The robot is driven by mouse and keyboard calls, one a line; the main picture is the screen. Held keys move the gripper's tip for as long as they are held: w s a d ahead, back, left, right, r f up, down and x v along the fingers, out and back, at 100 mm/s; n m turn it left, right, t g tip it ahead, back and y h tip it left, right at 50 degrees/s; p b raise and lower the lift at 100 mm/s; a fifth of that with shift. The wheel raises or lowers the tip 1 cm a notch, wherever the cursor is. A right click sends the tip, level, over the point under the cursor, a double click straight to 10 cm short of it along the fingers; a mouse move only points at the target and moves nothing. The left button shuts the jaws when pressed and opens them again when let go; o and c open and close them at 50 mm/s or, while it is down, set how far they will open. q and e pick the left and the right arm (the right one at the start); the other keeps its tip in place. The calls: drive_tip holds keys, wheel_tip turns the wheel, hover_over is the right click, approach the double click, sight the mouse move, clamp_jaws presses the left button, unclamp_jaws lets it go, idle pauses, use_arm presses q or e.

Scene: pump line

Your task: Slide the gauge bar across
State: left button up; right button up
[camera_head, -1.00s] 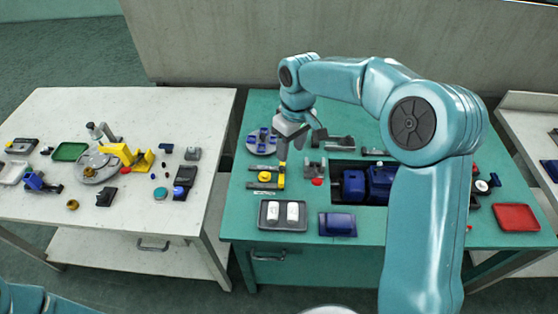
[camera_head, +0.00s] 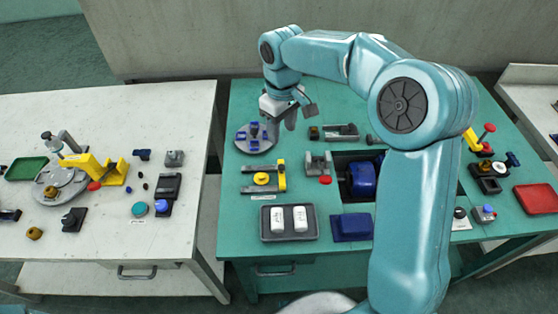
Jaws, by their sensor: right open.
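My right gripper (camera_head: 299,114) is open and empty, with its fingers pointing down. It shows above the back left of the green table, just right of a grey round plate with blue blocks (camera_head: 256,138). A yellow slide fixture with a round yellow knob (camera_head: 262,179) lies in front of that plate. A grey bar-like fixture with a small brass-coloured piece at its left end (camera_head: 341,132) lies to the gripper's lower right. I cannot tell which of these is the gauge bar. The gripper appears apart from both. My left gripper is out of view.
A dark tray with two white blocks (camera_head: 265,229) and a blue block (camera_head: 351,227) stand at the front. A recess holds a blue pump (camera_head: 362,179), partly behind my right arm. A red tray (camera_head: 537,198) is at the right. A white table (camera_head: 90,250) stands left, across a gap.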

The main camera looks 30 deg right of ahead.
sight(281, 165)
wheel_tip(281, 165, down, 13)
drive_tip(key=shift+f+p, duration=0.1)
drive_tip(key=shift+p, duration=0.2)
drive_tip(key=shift+w+f, duration=0.1)
drive_tip(key=shift+f, duration=0.1)
drive_tip(key=shift+d, duration=0.1)
drive_tip(key=c, duration=0.5)
clamp_jaws()
